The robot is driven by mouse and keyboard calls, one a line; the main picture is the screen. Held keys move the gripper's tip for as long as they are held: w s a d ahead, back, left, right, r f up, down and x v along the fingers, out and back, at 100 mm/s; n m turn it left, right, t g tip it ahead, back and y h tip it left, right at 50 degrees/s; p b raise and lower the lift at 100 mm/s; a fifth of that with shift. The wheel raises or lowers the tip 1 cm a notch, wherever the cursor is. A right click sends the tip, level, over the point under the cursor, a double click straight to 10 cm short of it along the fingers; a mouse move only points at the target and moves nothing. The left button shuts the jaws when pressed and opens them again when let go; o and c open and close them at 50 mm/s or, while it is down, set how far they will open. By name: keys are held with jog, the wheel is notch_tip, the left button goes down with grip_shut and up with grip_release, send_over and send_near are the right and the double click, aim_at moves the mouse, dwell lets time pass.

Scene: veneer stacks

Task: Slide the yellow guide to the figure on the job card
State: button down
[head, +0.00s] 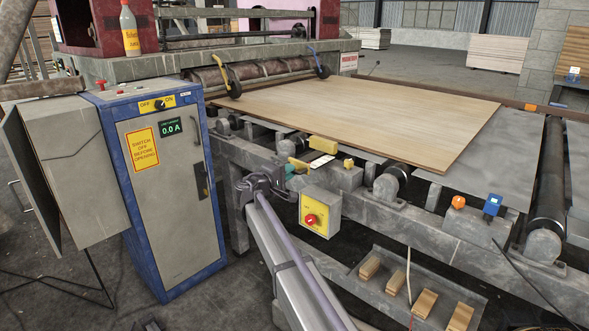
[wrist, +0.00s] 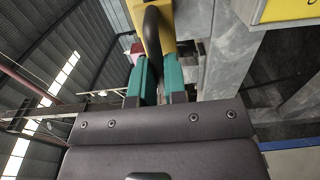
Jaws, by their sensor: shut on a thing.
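The yellow guide (head: 298,164) is at the near left edge of the machine bed, at the tips of my gripper (head: 290,170). In the wrist view, my two teal fingers (wrist: 158,82) are shut on the guide's dark handle, with its yellow body (wrist: 168,22) just beyond. A longer yellow piece (head: 323,144) lies just behind it in the head view; I cannot tell whether the two are joined. A small white card (head: 321,161), possibly the job card, lies to the right of the guide. Its figure is too small to read, and no scale reading is legible.
A large veneer sheet (head: 370,112) lies on the bed behind. A grey switch box (head: 320,212) with a red knob hangs just right of my gripper. A blue-edged cabinet (head: 170,190) stands to the left. Several wooden blocks (head: 396,283) lie in a low tray.

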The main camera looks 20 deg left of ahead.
jog(key=shift+w, duration=0.15)
jog(key=shift+x, duration=1.25)
jog(key=c, duration=1.2)
grip_release()
jog(key=shift+d, duration=0.1)
jog(key=shift+o, duration=0.2)
jog(key=v, duration=0.7)
jog(key=shift+d, duration=0.1)
